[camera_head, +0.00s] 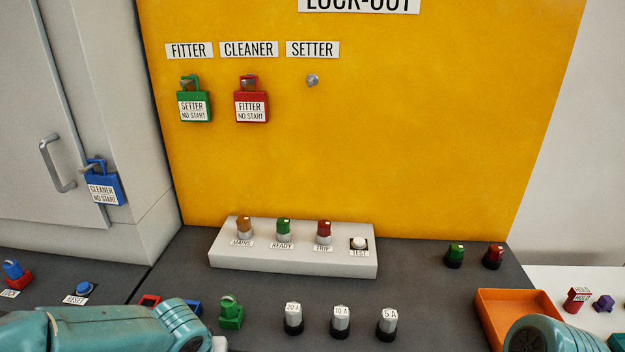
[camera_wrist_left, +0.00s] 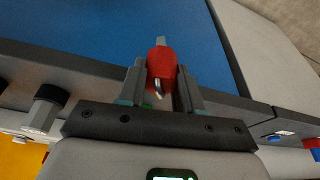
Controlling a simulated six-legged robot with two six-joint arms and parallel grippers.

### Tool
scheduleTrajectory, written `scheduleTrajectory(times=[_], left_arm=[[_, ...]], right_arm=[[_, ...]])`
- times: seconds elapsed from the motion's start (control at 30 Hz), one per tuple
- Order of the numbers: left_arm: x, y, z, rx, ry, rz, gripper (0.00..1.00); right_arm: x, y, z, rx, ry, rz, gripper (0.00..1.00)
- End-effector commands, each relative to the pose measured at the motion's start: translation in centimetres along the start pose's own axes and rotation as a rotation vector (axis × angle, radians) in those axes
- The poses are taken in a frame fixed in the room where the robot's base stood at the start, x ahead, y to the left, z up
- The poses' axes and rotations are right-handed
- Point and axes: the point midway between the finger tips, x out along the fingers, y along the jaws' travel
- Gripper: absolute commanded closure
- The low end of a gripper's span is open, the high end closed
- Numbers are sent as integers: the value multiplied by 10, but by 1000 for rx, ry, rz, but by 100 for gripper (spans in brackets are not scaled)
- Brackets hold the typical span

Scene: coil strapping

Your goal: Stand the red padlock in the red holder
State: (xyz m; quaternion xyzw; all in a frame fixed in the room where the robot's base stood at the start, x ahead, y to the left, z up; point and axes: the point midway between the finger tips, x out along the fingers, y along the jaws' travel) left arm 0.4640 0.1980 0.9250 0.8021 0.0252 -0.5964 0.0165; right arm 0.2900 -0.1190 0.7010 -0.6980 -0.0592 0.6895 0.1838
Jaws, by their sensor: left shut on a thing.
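My left gripper (camera_wrist_left: 160,85) is shut on a small red padlock (camera_wrist_left: 160,62), with a curved silver piece like a shackle showing on it. Its lower part is hidden between the fingers. In the head view my left arm comes in at the bottom left; its gripper is below the frame. The red holder (camera_head: 150,299) shows as a red edge behind that arm, mostly hidden. My right arm shows at the bottom right, its gripper out of frame.
A blue holder (camera_head: 194,307) and a green padlock in a green holder (camera_head: 231,317) stand beside it. Several fuses (camera_head: 340,322) stand to the right, then an orange tray (camera_head: 520,305). A grey lamp box (camera_head: 292,260) is behind. Labelled padlocks (camera_head: 251,106) hang on the yellow board.

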Motion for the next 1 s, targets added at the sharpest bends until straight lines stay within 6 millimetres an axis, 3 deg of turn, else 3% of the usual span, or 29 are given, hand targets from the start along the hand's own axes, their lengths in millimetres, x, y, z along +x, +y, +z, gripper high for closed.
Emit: scheduleTrajectory(times=[0.4, 0.8, 1.0], left_arm=[[-3, 12, -4, 96, 1, 29, 100], [-28, 112, 5, 540, 4, 162, 100], [-36, 140, 8, 671, 3, 203, 100]], right_arm=[[0, 0, 0, 0, 0, 0, 57], [0, 0, 0, 0, 0, 0, 57], [0, 0, 0, 0, 0, 0, 57]])
